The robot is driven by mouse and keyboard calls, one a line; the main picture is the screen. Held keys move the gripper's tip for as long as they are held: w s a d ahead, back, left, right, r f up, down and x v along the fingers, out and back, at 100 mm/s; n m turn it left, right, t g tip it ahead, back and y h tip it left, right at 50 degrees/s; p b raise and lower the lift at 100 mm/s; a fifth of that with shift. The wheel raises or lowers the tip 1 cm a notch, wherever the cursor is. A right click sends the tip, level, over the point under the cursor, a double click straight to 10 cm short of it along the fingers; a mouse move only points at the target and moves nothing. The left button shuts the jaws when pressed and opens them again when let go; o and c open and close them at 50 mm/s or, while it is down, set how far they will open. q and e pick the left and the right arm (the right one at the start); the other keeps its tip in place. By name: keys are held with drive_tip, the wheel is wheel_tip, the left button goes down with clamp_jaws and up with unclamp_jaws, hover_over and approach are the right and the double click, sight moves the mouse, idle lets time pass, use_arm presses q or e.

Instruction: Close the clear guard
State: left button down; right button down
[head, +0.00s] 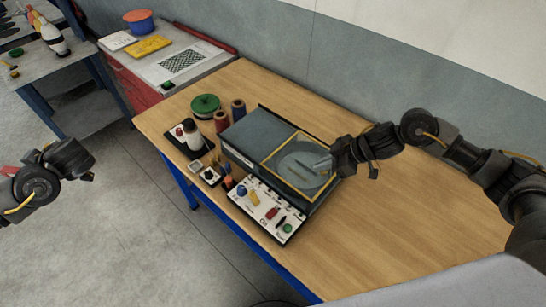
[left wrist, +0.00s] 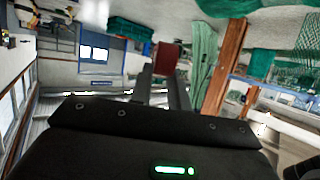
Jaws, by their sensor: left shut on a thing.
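The clear guard (head: 282,148) is a see-through panel in a yellow frame on the grey machine (head: 252,133). It looks about flat over a round pale plate, but I cannot tell whether it is fully down. My right gripper (head: 323,163) is at the guard's right side, fingertips over the panel. I cannot tell whether it touches the frame or how far its jaws are apart.
A control panel (head: 262,223) with coloured knobs fronts the machine. Left of it stand a bottle (head: 192,135), spools (head: 238,109) and a green reel (head: 205,104). The wooden table (head: 400,215) is clear to the right. A red cabinet (head: 140,92) stands beyond.

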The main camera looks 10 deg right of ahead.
drive_tip(key=shift+s+d+f, duration=0.15)
